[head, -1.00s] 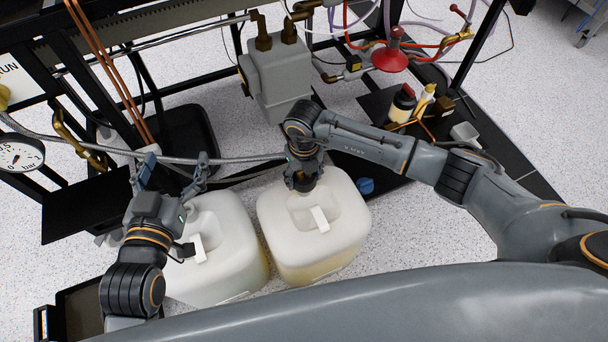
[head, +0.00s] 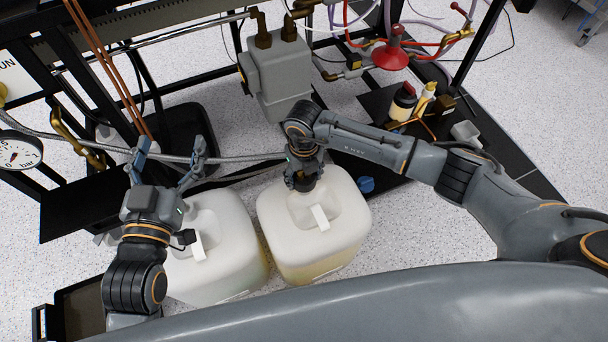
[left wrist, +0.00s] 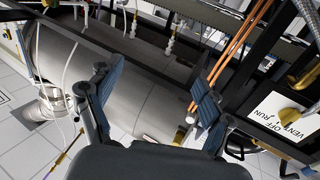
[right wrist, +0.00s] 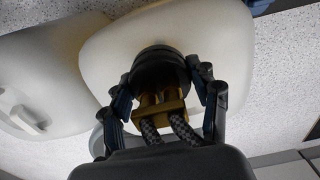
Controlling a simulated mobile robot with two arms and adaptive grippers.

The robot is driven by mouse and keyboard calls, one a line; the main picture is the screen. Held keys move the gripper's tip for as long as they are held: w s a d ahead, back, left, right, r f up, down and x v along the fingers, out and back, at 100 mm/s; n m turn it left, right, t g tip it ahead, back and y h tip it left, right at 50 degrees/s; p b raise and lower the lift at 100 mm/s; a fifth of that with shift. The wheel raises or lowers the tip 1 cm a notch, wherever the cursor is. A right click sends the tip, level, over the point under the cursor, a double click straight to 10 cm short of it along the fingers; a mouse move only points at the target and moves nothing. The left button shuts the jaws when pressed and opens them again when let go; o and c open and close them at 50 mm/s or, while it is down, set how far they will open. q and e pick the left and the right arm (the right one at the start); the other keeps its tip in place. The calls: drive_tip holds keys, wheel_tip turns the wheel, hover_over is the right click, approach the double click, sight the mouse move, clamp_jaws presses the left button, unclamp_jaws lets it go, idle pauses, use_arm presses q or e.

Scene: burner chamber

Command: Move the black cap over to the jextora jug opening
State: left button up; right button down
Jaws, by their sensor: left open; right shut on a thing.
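My right gripper (right wrist: 166,92) is shut on the black cap (right wrist: 160,68), which has a brass fitting and two braided hoses. In the right wrist view the cap is at the top of a whitish jug (right wrist: 215,45). In the head view this right-hand jug (head: 335,240) has my right gripper (head: 303,180) over its far end. The opening is hidden, so I cannot tell whether the cap touches it. A similar jug (head: 235,240) stands to the left. I see no name on either jug. My left gripper (head: 167,160) is open and empty beyond the left jug.
A grey metal block (head: 277,80) with brass fittings stands behind the jugs. A flexible metal hose (head: 225,160) crosses behind them. A blue cap (head: 366,185) lies right of the right jug. A red funnel-shaped part (head: 391,55) and bottles (head: 403,103) are at the back right.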

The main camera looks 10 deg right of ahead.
drive_tip(key=shift+f, duration=0.35)
use_arm(q)
wheel_tip(320, 180, up, 2)
drive_tip(key=shift+d+r+t+h, duration=0.15)
drive_tip(key=shift+r+t+h, duration=0.2)
drive_tip(key=shift+t, duration=0.35)
use_arm(e)
drive_tip(key=shift+c, duration=1.4)
unclamp_jaws()
use_arm(q)
drive_tip(key=shift+f, duration=0.1)
use_arm(e)
drive_tip(key=shift+r, duration=0.1)
wheel_tip(320, 180, up, 12)
drive_tip(key=shift+f, duration=0.1)
